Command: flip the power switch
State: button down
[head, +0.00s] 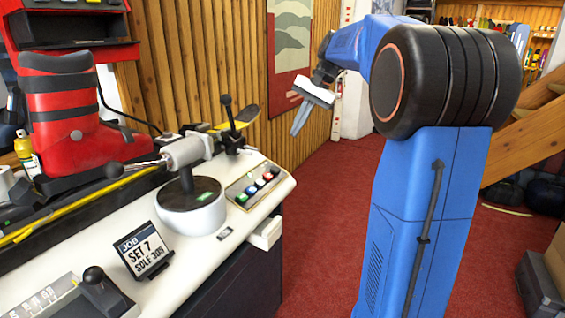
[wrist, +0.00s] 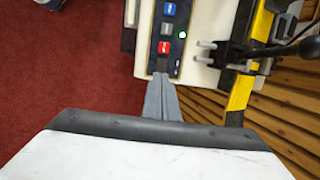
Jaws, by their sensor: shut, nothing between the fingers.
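A dark control panel (head: 255,186) with a row of small coloured switches lies on the right end of the white bench. It also shows at the top of the wrist view (wrist: 177,62), with a blue, a grey and a red switch (wrist: 163,47) and a small lit green lamp (wrist: 183,35). I cannot tell which one is the power switch. My gripper (head: 295,133) is shut and empty, in the air to the right of and above the panel. In the wrist view its grey fingertips (wrist: 161,78) overlap the panel's near end and hide part of it.
A round-based clamp (head: 192,208) with levers stands left of the panel. A red ski boot (head: 68,135), a job sign (head: 145,248) and a black-knobbed lever (head: 94,280) are further left. A wooden wall stands behind. Red carpet (head: 325,190) lies open right of the bench.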

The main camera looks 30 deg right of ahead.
aim_at(277, 170)
dwell(0.3)
jog(key=x, duration=1.4)
jog(key=shift+s+a, duration=0.1)
jog(key=shift+a+f, duration=0.15)
jog(key=shift+f, duration=0.05)
dwell(0.3)
jog(key=shift+w+d+r, duration=0.25)
jog(key=shift+w+d, duration=0.1)
jog(key=shift+d, duration=0.35)
